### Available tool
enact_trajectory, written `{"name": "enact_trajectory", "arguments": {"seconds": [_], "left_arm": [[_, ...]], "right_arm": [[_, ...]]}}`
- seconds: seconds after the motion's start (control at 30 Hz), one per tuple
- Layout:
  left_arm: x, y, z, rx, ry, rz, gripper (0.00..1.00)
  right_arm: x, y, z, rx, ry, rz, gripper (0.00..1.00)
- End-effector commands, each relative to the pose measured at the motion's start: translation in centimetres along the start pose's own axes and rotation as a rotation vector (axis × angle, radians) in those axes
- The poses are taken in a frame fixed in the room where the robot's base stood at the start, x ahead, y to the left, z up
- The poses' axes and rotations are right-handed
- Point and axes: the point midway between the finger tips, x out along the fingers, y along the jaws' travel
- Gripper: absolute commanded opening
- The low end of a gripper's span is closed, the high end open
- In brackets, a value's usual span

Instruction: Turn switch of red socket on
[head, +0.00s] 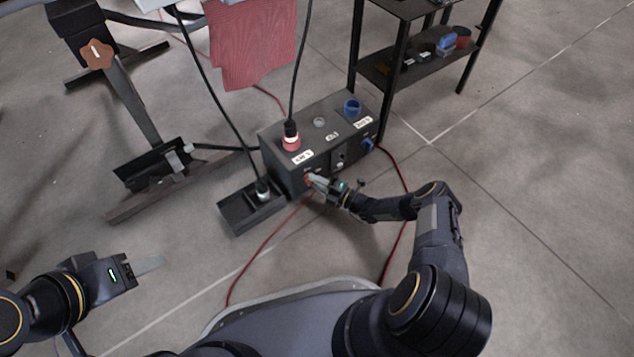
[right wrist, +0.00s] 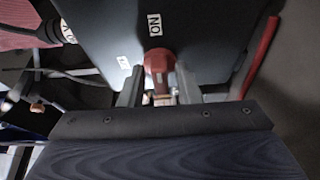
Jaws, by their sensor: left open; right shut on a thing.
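The red socket (head: 291,142) is on top of the dark socket box (head: 275,160), at its left end, with a black plug in it. Below it on the box's front is a red switch (head: 308,179), at the tip of my right gripper (head: 316,182). In the right wrist view the red switch (right wrist: 158,66) sits between the two fingers of my right gripper (right wrist: 158,88), which is shut on it. An "ON" label (right wrist: 154,24) is beside the switch. My left gripper (head: 150,265) is open and empty, low at the left over the floor, away from the box.
A blue socket (head: 352,107) and a blue switch (head: 368,144) are at the box's right end. A small black tray (head: 238,212) with a plug adjoins its left end. A black shelf (head: 385,70) stands behind. Red cables (head: 405,205) run over the floor.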

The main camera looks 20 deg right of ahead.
Motion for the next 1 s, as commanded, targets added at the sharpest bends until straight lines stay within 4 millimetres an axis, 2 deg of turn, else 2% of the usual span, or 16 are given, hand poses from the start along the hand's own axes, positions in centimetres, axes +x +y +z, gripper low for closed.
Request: {"name": "enact_trajectory", "arguments": {"seconds": [0.47,0.5,0.83,1.0], "left_arm": [[0.0,0.0,0.0,0.000,0.000,0.000,0.51],[0.0,0.0,0.0,0.000,0.000,0.000,0.51],[-0.1,0.1,-0.1,0.000,0.000,0.000,0.51],[-0.7,0.3,-0.4,0.000,0.000,0.000,0.51]], "right_arm": [[-0.1,-0.1,0.2,0.011,-0.005,0.002,0.07],[-0.1,-0.1,0.2,0.011,-0.005,0.002,0.35],[-0.3,0.0,0.1,0.010,-0.003,0.003,0.36],[-2.6,0.2,0.2,0.011,-0.007,0.002,0.36]]}}
